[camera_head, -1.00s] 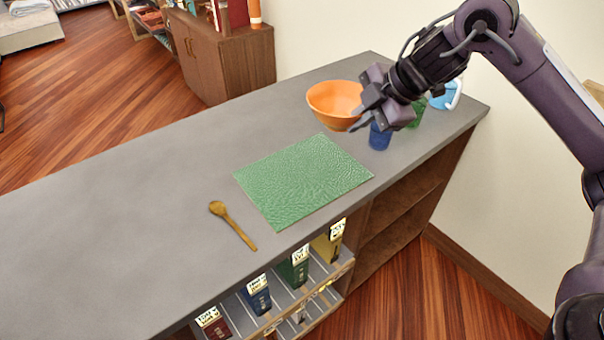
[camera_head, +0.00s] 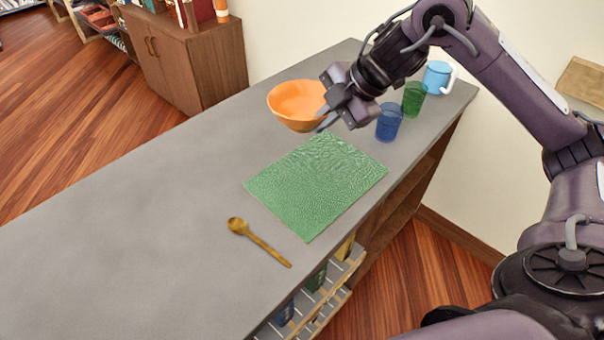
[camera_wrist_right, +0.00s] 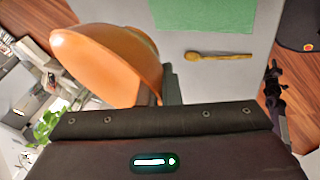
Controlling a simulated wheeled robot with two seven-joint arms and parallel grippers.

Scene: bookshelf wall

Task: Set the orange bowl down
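The orange bowl (camera_head: 296,104) is over the far part of the grey counter, beyond the green mat (camera_head: 318,185). My right gripper (camera_head: 327,112) is at the bowl's right side, shut on its rim. In the right wrist view the bowl (camera_wrist_right: 108,62) fills the left side, its wall against the fingers (camera_wrist_right: 170,85). The bowl looks slightly tilted in the head view. I cannot tell if its base touches the counter. My left gripper does not show in the head view.
A blue cup (camera_head: 390,121), a green cup (camera_head: 414,98) and a light blue mug (camera_head: 438,77) stand right of the gripper. A wooden spoon (camera_head: 258,241) lies nearer. The counter (camera_head: 150,215) left of the mat is clear.

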